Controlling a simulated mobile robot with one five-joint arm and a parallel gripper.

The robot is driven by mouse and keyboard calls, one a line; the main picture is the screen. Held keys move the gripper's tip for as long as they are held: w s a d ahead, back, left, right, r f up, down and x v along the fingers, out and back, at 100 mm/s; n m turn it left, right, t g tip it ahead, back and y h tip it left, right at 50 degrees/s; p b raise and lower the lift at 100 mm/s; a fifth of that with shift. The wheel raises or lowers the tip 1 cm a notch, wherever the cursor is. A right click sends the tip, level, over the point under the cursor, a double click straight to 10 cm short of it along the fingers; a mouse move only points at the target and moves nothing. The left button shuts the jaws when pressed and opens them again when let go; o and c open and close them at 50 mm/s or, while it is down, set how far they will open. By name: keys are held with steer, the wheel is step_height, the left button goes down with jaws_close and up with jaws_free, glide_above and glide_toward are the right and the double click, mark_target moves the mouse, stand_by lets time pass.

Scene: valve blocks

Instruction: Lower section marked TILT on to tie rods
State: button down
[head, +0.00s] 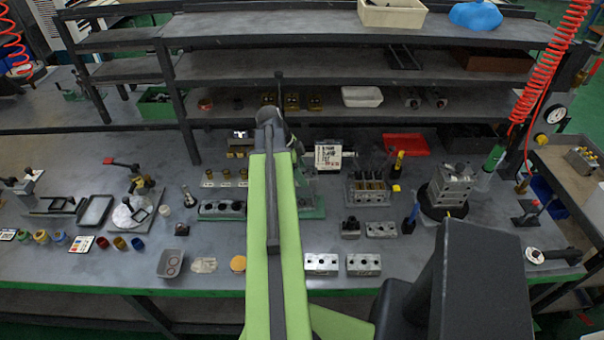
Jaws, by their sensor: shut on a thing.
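My green arm reaches forward from the bottom middle over the bench. The dark wrist end of my gripper (290,143) shows at its far end, at the back of the bench. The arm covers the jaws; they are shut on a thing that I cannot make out. A green base plate (314,212) shows just right of the arm, mostly hidden, with a grey part above it. I cannot tell whether the tie rods stand there. Metal valve sections (321,264) and (364,264) lie near the front edge. No TILT marking is legible on any section.
A block rack with upright pieces (369,190) and a stacked grey block on a dark round base (449,188) stand to the right. A white printed card (328,156) stands behind. Shelves (340,67) rise at the back.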

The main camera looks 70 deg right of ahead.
steer(key=shift+f+b, duration=2.35)
steer(key=shift+f, duration=0.05)
steer(key=shift+c, duration=2.4)
jaws_free()
steer(key=shift+r, duration=0.1)
steer(key=p+v, duration=1.6)
steer(key=v, duration=0.1)
steer(key=shift+r, duration=0.2)
steer(key=shift+w, duration=0.1)
